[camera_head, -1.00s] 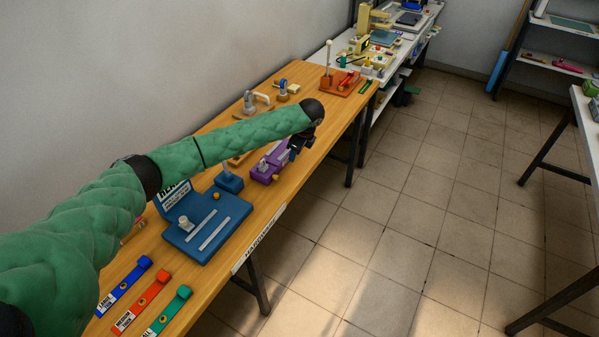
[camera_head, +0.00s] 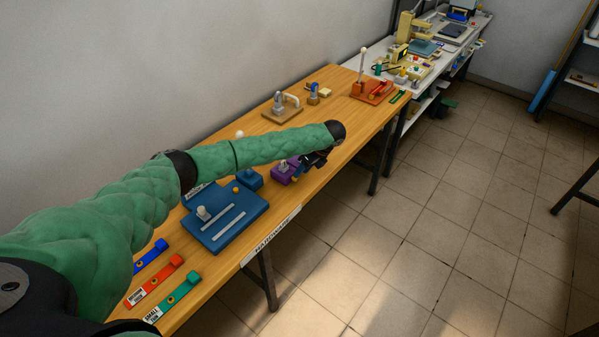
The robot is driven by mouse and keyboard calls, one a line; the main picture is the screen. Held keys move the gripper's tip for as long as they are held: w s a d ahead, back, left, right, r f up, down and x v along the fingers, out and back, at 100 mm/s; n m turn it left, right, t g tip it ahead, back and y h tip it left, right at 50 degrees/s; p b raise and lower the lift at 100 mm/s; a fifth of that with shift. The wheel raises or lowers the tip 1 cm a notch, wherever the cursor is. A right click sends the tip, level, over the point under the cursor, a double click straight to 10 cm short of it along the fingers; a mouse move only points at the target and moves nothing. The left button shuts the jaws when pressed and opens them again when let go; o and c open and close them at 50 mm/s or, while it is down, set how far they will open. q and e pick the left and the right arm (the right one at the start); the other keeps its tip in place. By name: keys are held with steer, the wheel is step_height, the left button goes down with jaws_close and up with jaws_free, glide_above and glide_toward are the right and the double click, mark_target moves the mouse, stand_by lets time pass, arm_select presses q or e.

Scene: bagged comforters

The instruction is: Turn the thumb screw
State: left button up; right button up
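My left arm reaches in from the left over the wooden workbench (camera_head: 345,100). My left gripper (camera_head: 309,163) is small and dark, at the right end of a purple fixture (camera_head: 284,174). The gripper and forearm hide much of that fixture. I cannot tell whether the fingers are open, or whether they touch it. I cannot make out for certain which part is the thumb screw. A blue board (camera_head: 226,217) with a pale knob (camera_head: 203,213) and two light strips lies nearer me. My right gripper is out of view.
Blue, red (camera_head: 155,281) and green (camera_head: 180,296) labelled bars lie at the bench's near end. A wooden base with a grey clamp (camera_head: 281,104) and an orange fixture (camera_head: 372,91) stand farther back. Open tiled floor (camera_head: 430,210) lies to the right.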

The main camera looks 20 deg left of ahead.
arm_select(q)
steer(key=shift+p+x, duration=0.4)
steer(key=shift+x, duration=0.65)
steer(key=shift+s+a+f, duration=0.1)
steer(key=shift+a+f, duration=0.2)
steer(key=shift+f, duration=0.25)
jaws_close()
steer(key=shift+a, duration=0.1)
